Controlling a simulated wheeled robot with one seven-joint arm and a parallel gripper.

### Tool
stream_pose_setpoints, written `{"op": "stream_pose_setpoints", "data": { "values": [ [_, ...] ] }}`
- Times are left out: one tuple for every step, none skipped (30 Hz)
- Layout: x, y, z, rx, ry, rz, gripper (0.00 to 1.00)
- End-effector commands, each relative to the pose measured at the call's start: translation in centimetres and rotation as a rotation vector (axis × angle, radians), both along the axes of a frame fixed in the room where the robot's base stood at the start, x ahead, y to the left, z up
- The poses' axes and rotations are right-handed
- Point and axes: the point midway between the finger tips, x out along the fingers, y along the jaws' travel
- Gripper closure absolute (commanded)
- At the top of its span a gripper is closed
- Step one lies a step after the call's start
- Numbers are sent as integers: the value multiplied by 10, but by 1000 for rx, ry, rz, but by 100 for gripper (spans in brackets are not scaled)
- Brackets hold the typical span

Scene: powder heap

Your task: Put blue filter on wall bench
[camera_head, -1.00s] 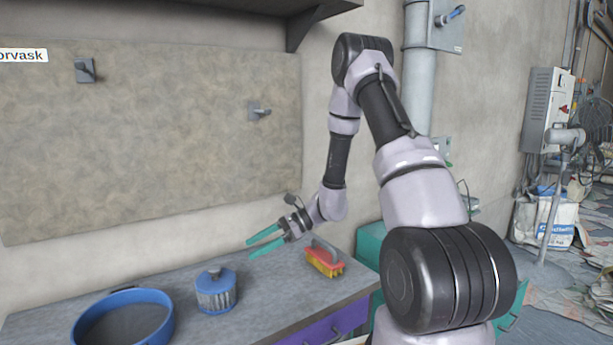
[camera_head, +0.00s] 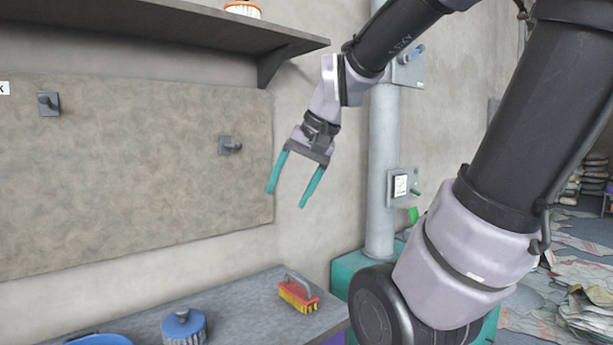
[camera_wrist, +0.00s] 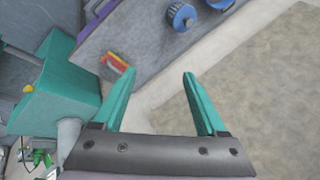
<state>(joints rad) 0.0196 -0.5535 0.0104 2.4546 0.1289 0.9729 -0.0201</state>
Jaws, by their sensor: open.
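The blue filter (camera_head: 184,327) has a blue cap with a knob and a pale pleated side. It stands on the grey wall bench (camera_head: 245,303) in the head view, partly cut off by the bottom edge. It also shows in the wrist view (camera_wrist: 181,17) near the top, on the bench. My gripper (camera_head: 287,198) is open and empty, with two teal fingers pointing down. It is in the air well above the bench, to the right of and higher than the filter. In the wrist view the fingers (camera_wrist: 155,75) are spread with nothing between them.
A red and yellow brush (camera_head: 298,292) lies on the bench right of the filter. A blue bowl-like rim (camera_head: 100,340) is at the bottom left. An orange and white filter (camera_head: 243,9) sits on the upper shelf (camera_head: 150,30). A teal box (camera_head: 350,270) and a pipe (camera_head: 382,170) stand right of the bench.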

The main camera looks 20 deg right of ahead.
Motion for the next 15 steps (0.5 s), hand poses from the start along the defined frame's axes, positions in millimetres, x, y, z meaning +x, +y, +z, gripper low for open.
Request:
{"op": "stream_pose_setpoints", "data": {
  "values": [
    [-9, -6, 10, -36, -59, 10, 26],
    [-13, -9, 13, -57, -85, 15, 26],
    [-17, -13, 17, -80, -115, 20, 26],
    [-20, -15, 20, -95, -135, 23, 26],
    [-22, -18, 23, -108, -151, 25, 26],
    [-25, -20, 25, -120, -169, 28, 26],
    [-27, -21, 26, -128, -178, 28, 26],
    [-28, -22, 27, -135, -186, 30, 26],
    [-29, -23, 28, -140, -192, 31, 26],
    [-29, -23, 28, -141, -195, 32, 26],
    [-29, -23, 28, -143, -195, 32, 26],
    [-29, -24, 28, -143, -196, 31, 26],
    [-29, -24, 28, -143, -195, 32, 26],
    [-29, -24, 28, -143, -195, 31, 26],
    [-29, -24, 28, -143, -195, 31, 26]
  ]
}}
